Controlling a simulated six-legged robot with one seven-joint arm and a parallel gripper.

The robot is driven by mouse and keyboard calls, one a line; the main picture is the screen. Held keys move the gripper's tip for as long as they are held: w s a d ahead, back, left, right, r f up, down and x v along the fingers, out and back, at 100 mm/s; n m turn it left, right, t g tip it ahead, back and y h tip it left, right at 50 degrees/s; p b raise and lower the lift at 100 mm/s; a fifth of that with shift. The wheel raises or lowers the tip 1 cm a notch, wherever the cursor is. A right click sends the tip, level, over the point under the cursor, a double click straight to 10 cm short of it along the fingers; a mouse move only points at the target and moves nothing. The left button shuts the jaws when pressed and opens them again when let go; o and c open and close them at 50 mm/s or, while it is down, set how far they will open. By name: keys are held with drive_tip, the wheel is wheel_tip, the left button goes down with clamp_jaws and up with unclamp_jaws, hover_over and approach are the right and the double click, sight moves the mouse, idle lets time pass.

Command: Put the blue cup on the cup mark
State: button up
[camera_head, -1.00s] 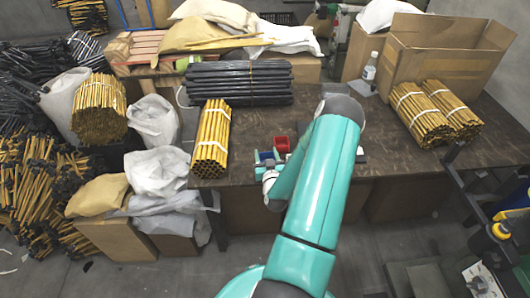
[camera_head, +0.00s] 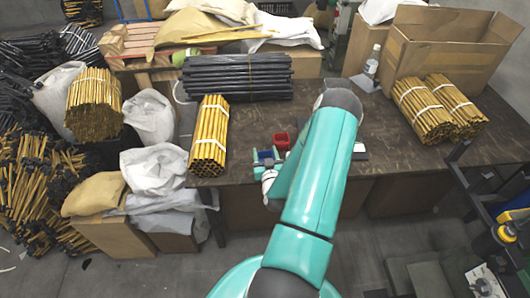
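A small blue object (camera_head: 265,155), likely the blue cup, shows on the dark table just beyond the white end of my arm. A red cup (camera_head: 282,140) stands right behind it. My gripper (camera_head: 267,166) is at or right beside the blue object. Its fingers are too small and partly hidden to tell whether they are open or closed on it.
More yellow bundles (camera_head: 424,110), an open cardboard box (camera_head: 440,60) and a clear bottle (camera_head: 372,60) are at the right. The table's (camera_head: 400,155) middle right is bare.

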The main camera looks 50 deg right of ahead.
drive_tip(key=o, duration=0.3)
